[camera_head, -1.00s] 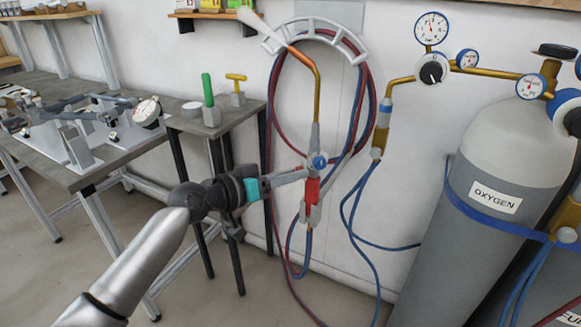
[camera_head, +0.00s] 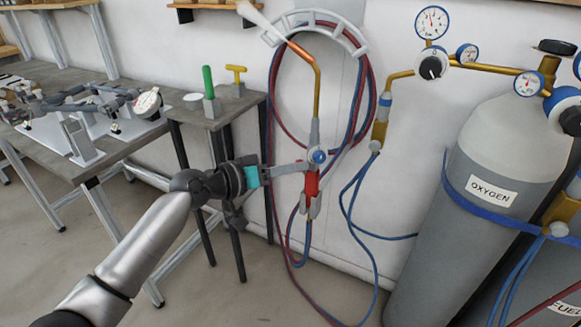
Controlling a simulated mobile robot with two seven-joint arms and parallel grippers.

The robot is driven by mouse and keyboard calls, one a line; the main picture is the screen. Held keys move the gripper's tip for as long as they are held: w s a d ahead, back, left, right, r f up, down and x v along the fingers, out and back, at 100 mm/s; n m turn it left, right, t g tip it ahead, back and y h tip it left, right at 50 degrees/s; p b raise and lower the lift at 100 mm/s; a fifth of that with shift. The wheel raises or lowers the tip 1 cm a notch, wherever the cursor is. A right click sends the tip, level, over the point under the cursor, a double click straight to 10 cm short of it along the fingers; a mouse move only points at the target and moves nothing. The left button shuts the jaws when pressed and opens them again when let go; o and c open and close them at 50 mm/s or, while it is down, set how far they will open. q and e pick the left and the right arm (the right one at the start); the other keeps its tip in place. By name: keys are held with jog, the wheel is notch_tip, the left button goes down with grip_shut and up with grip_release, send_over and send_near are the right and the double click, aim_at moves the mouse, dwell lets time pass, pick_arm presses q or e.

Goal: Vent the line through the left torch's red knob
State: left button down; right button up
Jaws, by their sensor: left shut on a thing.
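A torch with a brass neck (camera_head: 317,95) hangs upright at the wall, its tip bent up to the left. A pale white cone (camera_head: 257,20) extends from the tip. The torch has a blue knob (camera_head: 318,156) and a red part (camera_head: 312,184) on its body. My left gripper (camera_head: 304,167) reaches in from the left and is shut at the torch body, beside the blue knob and just above the red part. The red knob seems to be between its fingertips, mostly hidden. My right gripper is out of view.
A grey oxygen cylinder (camera_head: 482,215) with gauges (camera_head: 431,22) stands at the right. Red and blue hoses (camera_head: 369,110) loop over a wall hanger (camera_head: 345,31) and hang down. A workbench (camera_head: 110,157) and a small stand with a green-handled tool (camera_head: 208,84) are at the left.

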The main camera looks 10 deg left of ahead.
pick_arm(q)
jog(key=c, duration=0.6)
grip_release()
jog(key=p+v, duration=0.1)
jog(key=v, duration=1.4)
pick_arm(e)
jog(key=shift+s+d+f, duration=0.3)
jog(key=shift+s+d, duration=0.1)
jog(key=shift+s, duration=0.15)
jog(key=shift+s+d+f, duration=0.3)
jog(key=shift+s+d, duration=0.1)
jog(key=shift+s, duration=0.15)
pick_arm(q)
jog(key=shift+a+f, duration=0.15)
